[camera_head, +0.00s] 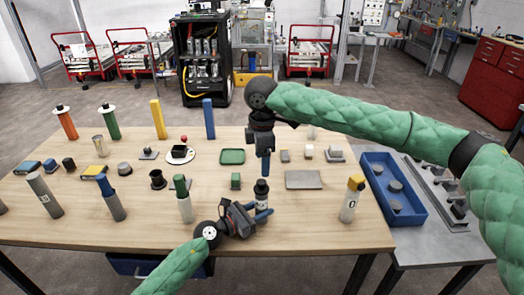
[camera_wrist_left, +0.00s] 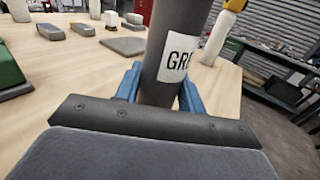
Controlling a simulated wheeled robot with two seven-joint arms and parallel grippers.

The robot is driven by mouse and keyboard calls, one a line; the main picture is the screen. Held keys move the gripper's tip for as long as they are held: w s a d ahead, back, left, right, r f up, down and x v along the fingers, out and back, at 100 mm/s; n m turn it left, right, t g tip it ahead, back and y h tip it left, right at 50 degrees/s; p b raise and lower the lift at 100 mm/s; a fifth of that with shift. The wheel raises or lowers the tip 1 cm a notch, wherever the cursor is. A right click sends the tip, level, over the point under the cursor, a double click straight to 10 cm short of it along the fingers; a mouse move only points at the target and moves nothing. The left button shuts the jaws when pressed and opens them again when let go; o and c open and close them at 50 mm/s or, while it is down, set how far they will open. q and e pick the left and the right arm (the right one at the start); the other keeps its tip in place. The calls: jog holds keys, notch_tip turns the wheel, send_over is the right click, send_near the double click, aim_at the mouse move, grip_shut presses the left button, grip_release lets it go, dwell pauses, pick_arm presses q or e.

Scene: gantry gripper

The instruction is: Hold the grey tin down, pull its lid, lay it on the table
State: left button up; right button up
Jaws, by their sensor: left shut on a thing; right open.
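The grey tin (camera_head: 262,198) stands upright near the front middle of the table (camera_head: 300,225), with a dark top (camera_head: 261,184) that looks like its lid. My left gripper (camera_head: 261,212) is shut around its lower body. In the left wrist view the dark grey tin (camera_wrist_left: 168,75) with a white label starting "GR" stands between the blue fingers (camera_wrist_left: 160,95); its top is out of that view. My right gripper (camera_head: 265,168) points down just above the tin, open and apparently empty, with a small gap to the top.
A grey plate (camera_head: 303,185) lies right of the tin and a green block (camera_head: 235,181) left of it. A green-topped bottle (camera_head: 185,208) and a yellow-topped bottle (camera_head: 349,204) stand nearby. A blue bin (camera_head: 418,214) is at the right. The front right table is clear.

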aim_at(262, 181)
notch_tip(262, 181, down, 9)
jog(key=shift+f, duration=0.1)
dwell(0.4)
jog(key=c, duration=1)
jog(key=shift+c, duration=0.2)
jog(key=shift+r, duration=0.3)
jog(key=shift+r, duration=1.25)
jog(key=shift+r, duration=0.2)
jog(key=shift+r, duration=1.3)
